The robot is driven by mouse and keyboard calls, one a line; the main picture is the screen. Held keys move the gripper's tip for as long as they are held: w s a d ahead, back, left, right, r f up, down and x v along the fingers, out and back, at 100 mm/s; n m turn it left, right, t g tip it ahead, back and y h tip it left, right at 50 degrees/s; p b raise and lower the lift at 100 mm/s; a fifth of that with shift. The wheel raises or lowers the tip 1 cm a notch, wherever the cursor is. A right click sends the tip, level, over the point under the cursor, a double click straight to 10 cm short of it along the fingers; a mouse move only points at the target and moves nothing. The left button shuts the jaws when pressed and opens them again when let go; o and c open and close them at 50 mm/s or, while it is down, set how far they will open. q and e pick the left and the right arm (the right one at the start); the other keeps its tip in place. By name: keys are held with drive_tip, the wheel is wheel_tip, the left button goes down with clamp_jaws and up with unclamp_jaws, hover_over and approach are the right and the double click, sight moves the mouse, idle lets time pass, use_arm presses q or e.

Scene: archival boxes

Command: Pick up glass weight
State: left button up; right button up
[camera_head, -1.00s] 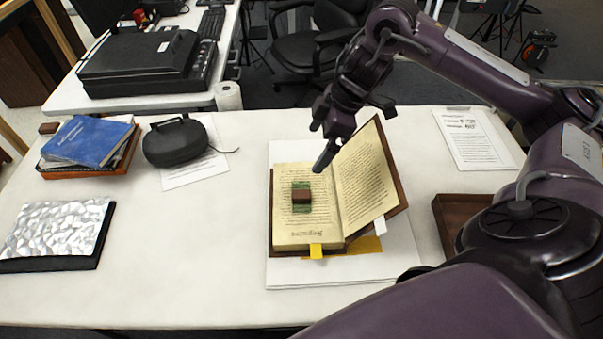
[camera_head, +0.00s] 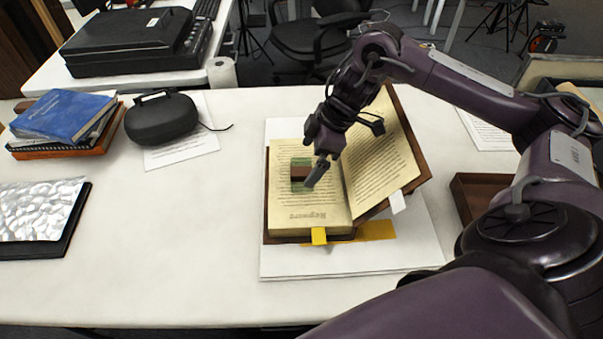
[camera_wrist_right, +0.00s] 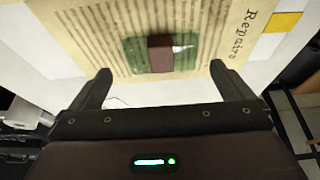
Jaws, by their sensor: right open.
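The glass weight (camera_head: 299,182) lies on the left page of an open book (camera_head: 310,212). It looks like a green slab with a brown block across its middle, and part of it is covered by a finger in the head view. In the right wrist view the weight (camera_wrist_right: 160,54) is ahead of the fingertips, between their lines. My right gripper (camera_head: 345,150) is open and empty, over the book and close to the weight; its two fingers also show apart in the right wrist view (camera_wrist_right: 161,70). My left gripper is not in view.
The book's right side is raised and tilted beside my right gripper. A white board (camera_head: 350,264) lies under the book. A brown tray (camera_head: 470,193) is at the right. A black case (camera_head: 161,118), stacked books (camera_head: 62,117) and a silvery sheet (camera_head: 38,209) are at the left.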

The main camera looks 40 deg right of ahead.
sight(302, 171)
drive_tip(key=shift+x, duration=2)
drive_tip(key=shift+a+r, duration=0.1)
drive_tip(key=c, duration=1.1)
drive_tip(key=shift+o, duration=0.2)
